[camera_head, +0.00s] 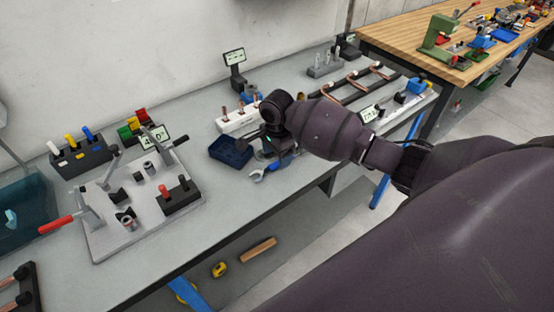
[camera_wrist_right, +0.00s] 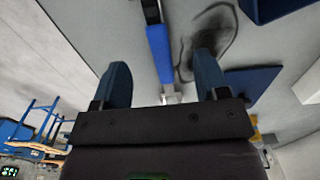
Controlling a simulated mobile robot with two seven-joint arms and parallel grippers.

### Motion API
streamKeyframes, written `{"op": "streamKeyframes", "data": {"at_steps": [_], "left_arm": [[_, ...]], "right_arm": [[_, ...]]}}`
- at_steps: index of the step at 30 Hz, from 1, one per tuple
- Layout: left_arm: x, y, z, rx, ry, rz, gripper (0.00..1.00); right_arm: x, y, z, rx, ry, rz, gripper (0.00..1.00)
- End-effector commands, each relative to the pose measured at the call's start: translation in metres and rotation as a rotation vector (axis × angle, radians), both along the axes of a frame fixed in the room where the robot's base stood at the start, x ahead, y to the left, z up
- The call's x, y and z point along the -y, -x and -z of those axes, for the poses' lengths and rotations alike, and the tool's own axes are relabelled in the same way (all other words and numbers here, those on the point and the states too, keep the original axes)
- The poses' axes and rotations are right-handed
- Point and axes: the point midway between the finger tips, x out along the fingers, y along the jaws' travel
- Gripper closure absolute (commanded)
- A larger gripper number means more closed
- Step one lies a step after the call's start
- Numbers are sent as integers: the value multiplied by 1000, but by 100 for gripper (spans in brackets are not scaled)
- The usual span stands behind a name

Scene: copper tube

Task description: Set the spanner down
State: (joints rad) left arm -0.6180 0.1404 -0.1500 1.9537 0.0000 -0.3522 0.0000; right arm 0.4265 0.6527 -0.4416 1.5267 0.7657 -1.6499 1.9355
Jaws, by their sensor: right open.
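The spanner (camera_head: 258,175) has a silver open end and a blue handle. In the head view it lies on the grey bench near its front edge, just in front of the dark blue tray. In the right wrist view the spanner's blue handle (camera_wrist_right: 159,50) runs between my two spread fingers, with a gap on each side. My right gripper (camera_head: 270,152) is open above the spanner, and its arm comes in from the right. The wrist also shows my right gripper (camera_wrist_right: 161,66) open. The far part of the spanner is hidden by the gripper in the head view. My left gripper is not in view.
The dark blue tray (camera_head: 218,151) sits left of the gripper. A white block (camera_head: 232,124) with copper pieces stands behind it. A grey fixture plate (camera_head: 110,236) with clamps fills the left. Bare bench (camera_head: 222,195) lies between the fixture and the spanner.

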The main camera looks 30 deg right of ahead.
Motion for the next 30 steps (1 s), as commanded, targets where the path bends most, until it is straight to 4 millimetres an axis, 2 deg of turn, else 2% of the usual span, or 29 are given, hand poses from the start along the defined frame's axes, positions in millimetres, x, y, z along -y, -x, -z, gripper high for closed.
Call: {"op": "streamKeyframes", "data": {"at_steps": [6,13,19,30], "left_arm": [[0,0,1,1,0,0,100],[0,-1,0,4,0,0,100],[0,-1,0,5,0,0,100],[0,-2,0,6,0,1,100]], "right_arm": [[0,-1,-45,5,0,0,32],[0,-1,-79,3,-1,-1,32],[0,-1,-92,2,0,0,32],[0,-1,-93,1,1,0,32]]}}
